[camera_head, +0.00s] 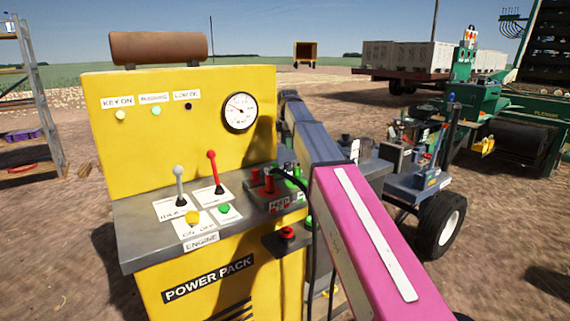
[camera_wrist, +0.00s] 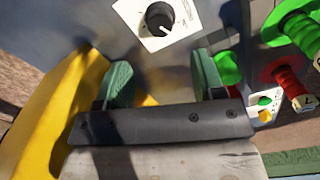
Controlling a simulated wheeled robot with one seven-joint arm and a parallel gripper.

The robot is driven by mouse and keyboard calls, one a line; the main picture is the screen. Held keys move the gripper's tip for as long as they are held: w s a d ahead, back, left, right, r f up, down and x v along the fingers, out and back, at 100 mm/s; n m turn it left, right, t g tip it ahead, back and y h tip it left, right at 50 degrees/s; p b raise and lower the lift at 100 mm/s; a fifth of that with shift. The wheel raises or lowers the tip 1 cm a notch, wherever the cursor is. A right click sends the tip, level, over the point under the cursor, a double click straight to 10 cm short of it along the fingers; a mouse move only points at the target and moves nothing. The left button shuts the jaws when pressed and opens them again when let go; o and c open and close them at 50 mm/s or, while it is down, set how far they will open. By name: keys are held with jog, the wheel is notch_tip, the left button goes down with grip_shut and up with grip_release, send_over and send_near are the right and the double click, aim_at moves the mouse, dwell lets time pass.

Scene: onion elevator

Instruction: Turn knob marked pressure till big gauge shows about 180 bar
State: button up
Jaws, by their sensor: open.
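A black round knob (camera_wrist: 159,18) on a white plate shows at the top of the wrist view; I cannot read its marking. My gripper (camera_wrist: 163,80) is open, its two green fingers apart with nothing between them, and the knob lies beyond the fingertips. In the head view my arm hides the gripper and the knob. The big round gauge (camera_head: 240,112) is on the yellow power pack panel (camera_head: 180,145). Its needle points to the upper left; its numbers are too small to read.
A grey-handled lever (camera_head: 180,187) and a red lever (camera_head: 214,172) stand on the power pack's shelf, with yellow and green buttons before them. Red (camera_wrist: 289,80) and green (camera_wrist: 297,28) couplings sit right of the gripper. A green machine (camera_head: 475,100) stands behind at right.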

aim_at(288, 163)
notch_tip(288, 163, down, 10)
jog(key=shift+r, duration=0.2)
dwell(0.3)
jog(key=c, duration=0.9)
